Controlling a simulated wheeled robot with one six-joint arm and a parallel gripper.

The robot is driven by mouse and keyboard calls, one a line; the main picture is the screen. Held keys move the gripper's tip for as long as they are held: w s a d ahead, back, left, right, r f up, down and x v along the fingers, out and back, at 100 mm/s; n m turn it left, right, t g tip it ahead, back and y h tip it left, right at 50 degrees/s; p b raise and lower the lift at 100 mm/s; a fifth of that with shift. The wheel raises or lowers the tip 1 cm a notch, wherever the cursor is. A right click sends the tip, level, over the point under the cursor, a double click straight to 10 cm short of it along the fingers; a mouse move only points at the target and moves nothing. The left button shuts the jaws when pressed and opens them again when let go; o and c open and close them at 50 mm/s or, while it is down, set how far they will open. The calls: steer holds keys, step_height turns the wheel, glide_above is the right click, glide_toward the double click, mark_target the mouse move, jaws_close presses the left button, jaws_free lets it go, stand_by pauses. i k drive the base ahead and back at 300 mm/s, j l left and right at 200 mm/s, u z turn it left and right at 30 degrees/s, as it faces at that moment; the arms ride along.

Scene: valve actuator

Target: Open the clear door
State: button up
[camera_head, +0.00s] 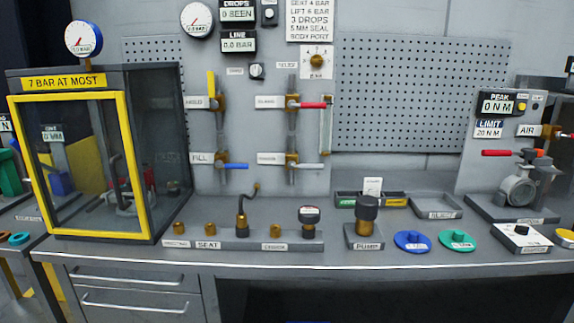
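The clear door (135,165) is a see-through panel in a thick yellow frame. It is on the front of a dark grey box (165,110) at the left end of the bench. The door looks shut against the box front, though I cannot tell if there is a small gap. A small pale part, perhaps a handle, shows at its left edge. Through the panel I see a grey fixture, a blue part and a small display. A yellow "7 BAR AT MOST" sign (63,82) is above the door. My gripper is not in view.
A round gauge (83,39) stands on the box. Seat fittings (242,226), a pump (366,222) and blue and green discs (412,241) sit on the bench right of the box. Valves with levers (232,166) are on the wall behind. Drawers (140,290) are below.

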mark_target(13, 100)
steer(key=u, duration=1.55)
